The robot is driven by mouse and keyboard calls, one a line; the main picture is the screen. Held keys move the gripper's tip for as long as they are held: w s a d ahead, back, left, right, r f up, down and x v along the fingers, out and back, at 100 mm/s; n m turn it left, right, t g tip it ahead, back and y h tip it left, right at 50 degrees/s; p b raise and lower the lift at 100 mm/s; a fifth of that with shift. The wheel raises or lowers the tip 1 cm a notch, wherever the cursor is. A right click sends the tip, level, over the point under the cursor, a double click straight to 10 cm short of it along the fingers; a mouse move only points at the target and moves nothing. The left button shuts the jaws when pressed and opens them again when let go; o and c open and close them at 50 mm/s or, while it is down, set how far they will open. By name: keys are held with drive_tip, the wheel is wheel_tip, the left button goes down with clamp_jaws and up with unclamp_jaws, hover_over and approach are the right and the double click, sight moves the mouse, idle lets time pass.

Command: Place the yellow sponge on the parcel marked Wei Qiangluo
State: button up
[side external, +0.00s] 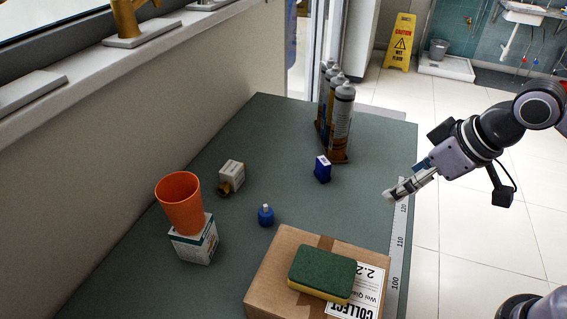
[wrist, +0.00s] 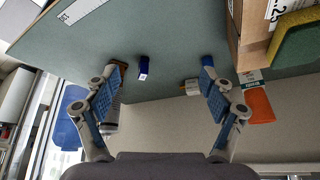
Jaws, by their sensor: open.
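The yellow sponge (side external: 322,272) has a green scouring top and lies flat on the brown cardboard parcel (side external: 273,277) at the table's near edge. The parcel's white label (side external: 366,286) reads "Wei Qian..." and "COLLECT", partly covered by the sponge. In the wrist view, parts of the sponge (wrist: 294,45) and the parcel (wrist: 252,40) show at the upper right. My gripper (side external: 389,196) is beyond the parcel, above the table's right edge, apart from the sponge. The wrist view shows my gripper (wrist: 163,78) with its fingers wide apart and nothing between them.
An orange cup (side external: 181,204) stands on a small box (side external: 194,243) at the left. A small white box (side external: 231,174), a blue bottle (side external: 265,216) and a blue box (side external: 323,169) stand mid-table. Several sealant tubes (side external: 341,120) stand at the back. Table (side external: 270,130) is clear between them.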

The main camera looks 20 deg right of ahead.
drive_tip(key=d+f+m+t+h, duration=0.1)
drive_tip(key=d+f+m+t, duration=0.1)
drive_tip(key=d, duration=0.9)
drive_tip(key=shift+f+m+h, duration=0.4)
drive_tip(key=shift+f+m, duration=0.4)
drive_tip(key=shift+f, duration=0.15)
